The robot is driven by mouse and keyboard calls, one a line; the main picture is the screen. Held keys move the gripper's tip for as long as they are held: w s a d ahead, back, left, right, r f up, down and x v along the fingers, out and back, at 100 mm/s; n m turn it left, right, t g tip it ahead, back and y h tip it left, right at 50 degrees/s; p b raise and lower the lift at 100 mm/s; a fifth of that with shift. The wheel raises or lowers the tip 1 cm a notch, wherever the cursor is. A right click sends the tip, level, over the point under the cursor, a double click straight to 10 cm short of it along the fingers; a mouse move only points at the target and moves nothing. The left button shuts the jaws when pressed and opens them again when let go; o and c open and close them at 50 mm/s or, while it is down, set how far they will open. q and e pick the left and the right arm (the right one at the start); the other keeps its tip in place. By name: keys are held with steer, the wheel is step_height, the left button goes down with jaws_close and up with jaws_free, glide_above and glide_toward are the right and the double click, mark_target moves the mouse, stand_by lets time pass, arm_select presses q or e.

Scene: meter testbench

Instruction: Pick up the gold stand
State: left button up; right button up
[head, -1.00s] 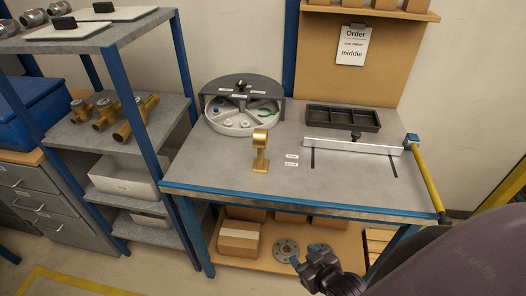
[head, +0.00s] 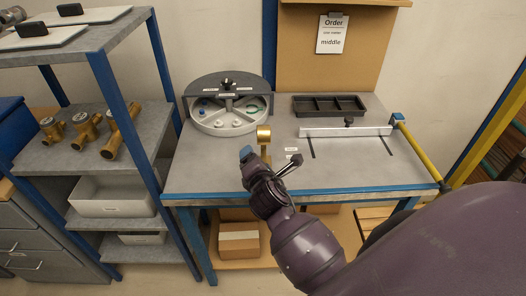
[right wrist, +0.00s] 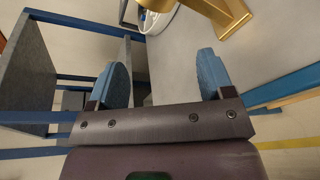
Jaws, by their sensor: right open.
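The gold stand (head: 264,135) stands upright on the grey workbench, left of the middle, with a ring-shaped top. Its lower part is hidden behind my right gripper in the head view. In the right wrist view the gold stand (right wrist: 226,14) shows at the top edge, beyond the fingertips and to the right of centre. My right gripper (head: 270,160) is open and empty at the bench's front edge, just in front of the stand. Its two blue fingers (right wrist: 162,75) are spread apart and nothing is between them. My left gripper is not in view.
A round sectioned tray (head: 228,128) stands behind the stand to the left. A black compartment tray (head: 330,112) and a white rail (head: 345,131) lie to the right. A shelf with brass fittings (head: 84,130) stands left. The bench's front right is clear.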

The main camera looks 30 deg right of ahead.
mark_target(263, 143)
steer(key=w+d+n, duration=0.1)
steer(key=n, duration=0.2)
steer(key=w+d+n+h, duration=0.1)
steer(key=d+n, duration=0.1)
steer(key=n, duration=0.1)
steer(key=w+d+n+h, duration=0.1)
steer(key=w+d+n, duration=0.1)
steer(key=n, duration=0.1)
steer(key=shift+w+d+f+g, duration=0.15)
steer(key=shift+f+g, duration=0.1)
steer(key=shift+g, duration=0.15)
steer(key=shift+d+r+x, duration=0.1)
steer(key=shift+r+x, duration=0.05)
steer(key=shift+x, duration=1.15)
steer(key=shift+d+r+x, duration=0.15)
steer(key=shift+x, duration=1.1)
jaws_close()
steer(key=shift+r, duration=0.1)
